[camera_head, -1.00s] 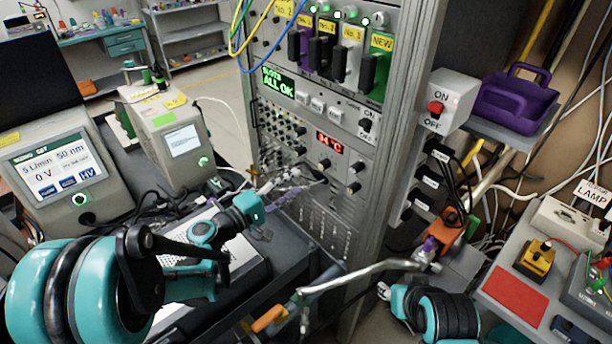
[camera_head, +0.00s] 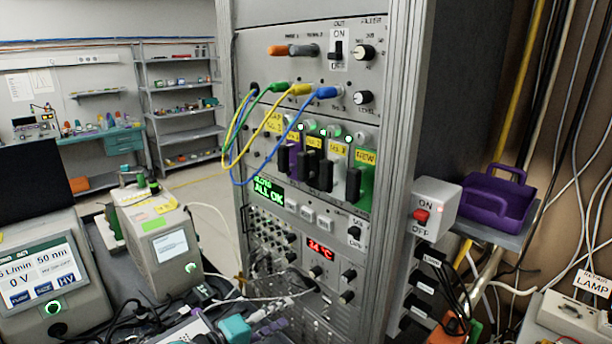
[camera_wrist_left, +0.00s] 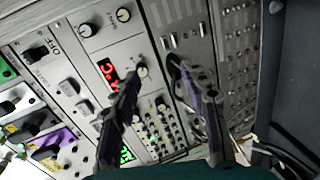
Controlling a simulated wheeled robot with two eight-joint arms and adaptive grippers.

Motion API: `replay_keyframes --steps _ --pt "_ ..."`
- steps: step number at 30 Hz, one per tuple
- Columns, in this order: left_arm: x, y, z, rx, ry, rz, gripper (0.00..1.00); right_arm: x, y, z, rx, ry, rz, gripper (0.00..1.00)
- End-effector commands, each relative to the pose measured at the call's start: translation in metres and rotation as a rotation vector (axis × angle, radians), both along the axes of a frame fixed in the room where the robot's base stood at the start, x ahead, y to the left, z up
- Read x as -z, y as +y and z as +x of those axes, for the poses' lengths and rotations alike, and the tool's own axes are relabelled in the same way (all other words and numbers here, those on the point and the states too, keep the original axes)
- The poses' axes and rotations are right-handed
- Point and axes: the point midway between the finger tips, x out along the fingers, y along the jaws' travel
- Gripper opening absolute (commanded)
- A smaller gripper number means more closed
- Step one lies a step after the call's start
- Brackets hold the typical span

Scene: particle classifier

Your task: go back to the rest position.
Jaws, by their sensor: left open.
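My left gripper (camera_head: 275,318) shows at the bottom edge of the head view, in front of the lower rack panels, with a teal part of my arm (camera_head: 235,328) behind it. In the left wrist view its two dark fingers (camera_wrist_left: 157,75) are spread apart with nothing between them. They point at the rack panel with the red display (camera_wrist_left: 108,72). I cannot tell how close the fingertips are to the panel. My right gripper is out of view.
The tall grey rack (camera_head: 405,120) stands in the middle. Cables loop over its front. An ON/OFF switch box (camera_head: 437,207) and purple basket (camera_head: 497,205) are to its right. Two instruments (camera_head: 45,265) (camera_head: 160,240) stand left. Open floor (camera_head: 205,195) lies behind.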

Motion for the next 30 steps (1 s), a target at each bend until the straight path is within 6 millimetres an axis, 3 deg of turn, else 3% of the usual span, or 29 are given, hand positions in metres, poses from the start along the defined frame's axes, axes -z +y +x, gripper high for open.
replay_keyframes --steps 3,7,16,22,30 --pt "0.014 -0.004 -0.036 0.032 0.030 0.242 0.44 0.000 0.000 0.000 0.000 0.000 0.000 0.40" --pt "0.031 0.009 -0.076 0.067 0.051 0.512 0.44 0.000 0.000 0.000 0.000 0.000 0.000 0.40" --pt "0.057 0.072 -0.161 0.138 0.066 1.091 0.44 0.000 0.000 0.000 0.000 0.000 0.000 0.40" --pt "0.058 0.103 -0.186 0.161 0.061 1.295 0.44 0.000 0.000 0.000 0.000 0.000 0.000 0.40" --pt "0.058 0.108 -0.189 0.163 0.059 1.331 0.44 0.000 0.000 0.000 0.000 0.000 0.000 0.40"
